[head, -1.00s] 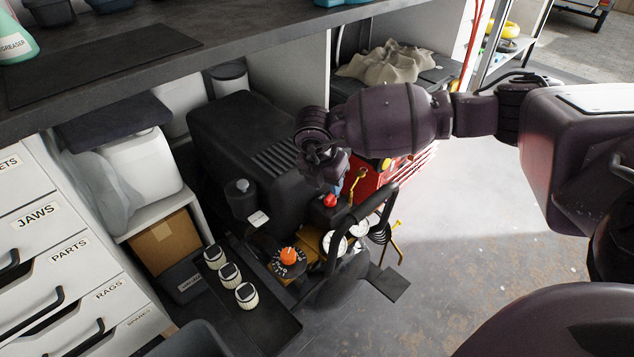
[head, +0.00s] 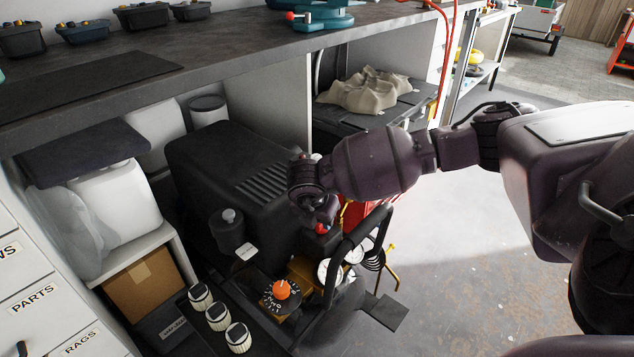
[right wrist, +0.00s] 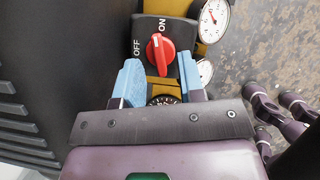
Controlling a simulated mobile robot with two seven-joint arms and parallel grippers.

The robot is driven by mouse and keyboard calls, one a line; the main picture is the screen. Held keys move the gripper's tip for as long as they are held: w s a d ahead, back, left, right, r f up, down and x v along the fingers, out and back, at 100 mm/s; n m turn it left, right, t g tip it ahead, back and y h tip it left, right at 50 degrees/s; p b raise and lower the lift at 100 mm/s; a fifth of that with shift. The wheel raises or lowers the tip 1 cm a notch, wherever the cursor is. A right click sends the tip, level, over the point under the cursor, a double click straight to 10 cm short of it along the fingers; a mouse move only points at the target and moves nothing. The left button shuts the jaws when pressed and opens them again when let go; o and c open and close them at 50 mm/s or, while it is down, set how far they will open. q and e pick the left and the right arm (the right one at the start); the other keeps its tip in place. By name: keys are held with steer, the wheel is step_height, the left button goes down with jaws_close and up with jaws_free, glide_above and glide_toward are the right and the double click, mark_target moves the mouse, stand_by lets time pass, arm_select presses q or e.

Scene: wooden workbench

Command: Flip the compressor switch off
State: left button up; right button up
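The compressor (head: 225,175) is a black machine under the workbench. Its switch is a red rotary knob (right wrist: 160,50) on a black plate (right wrist: 150,27) marked OFF on the left and ON at the upper right in the right wrist view. The knob also shows as a small red patch in the head view (head: 321,229). I cannot tell surely which mark it points to. My right gripper (right wrist: 160,82) is open, its blue fingertips either side of the knob's near end, with no clear contact. My left gripper is not in view.
A black tubular handle (head: 345,255) and gauges (head: 327,271) stand close beside the switch. The workbench top (head: 220,50) overhangs behind. Open concrete floor (head: 450,270) lies to the right.

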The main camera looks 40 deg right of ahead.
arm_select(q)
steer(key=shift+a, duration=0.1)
arm_select(e)
steer(key=shift+x, duration=0.8)
jaws_close()
